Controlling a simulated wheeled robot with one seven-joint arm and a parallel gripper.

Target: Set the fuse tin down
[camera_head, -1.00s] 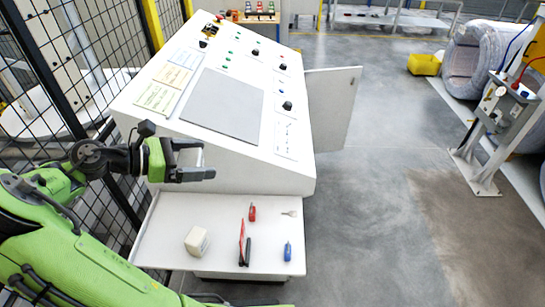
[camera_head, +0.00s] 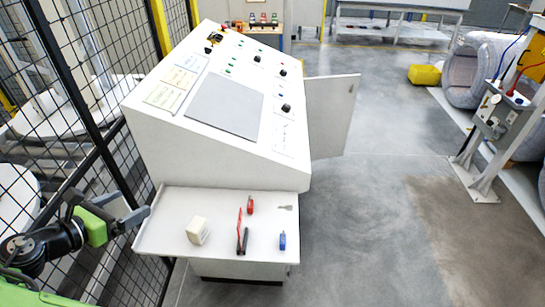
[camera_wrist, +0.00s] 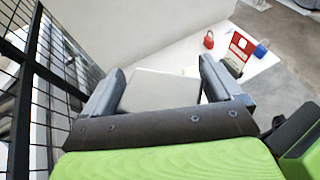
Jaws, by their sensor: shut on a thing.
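My gripper (camera_head: 134,214) is at the left edge of the white shelf in the head view. In the wrist view it (camera_wrist: 160,85) is shut on a flat, pale grey box-like thing, which I take to be the fuse tin (camera_wrist: 160,92). The tin fills the space between the two grey fingers. In the head view the tin is hard to make out behind the fingers. The white shelf (camera_head: 170,205) sticks out below the sloped control desk. I cannot tell whether the tin touches the shelf.
A cream box (camera_head: 197,231) stands on the shelf. A black mesh fence (camera_head: 60,160) runs close on the left.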

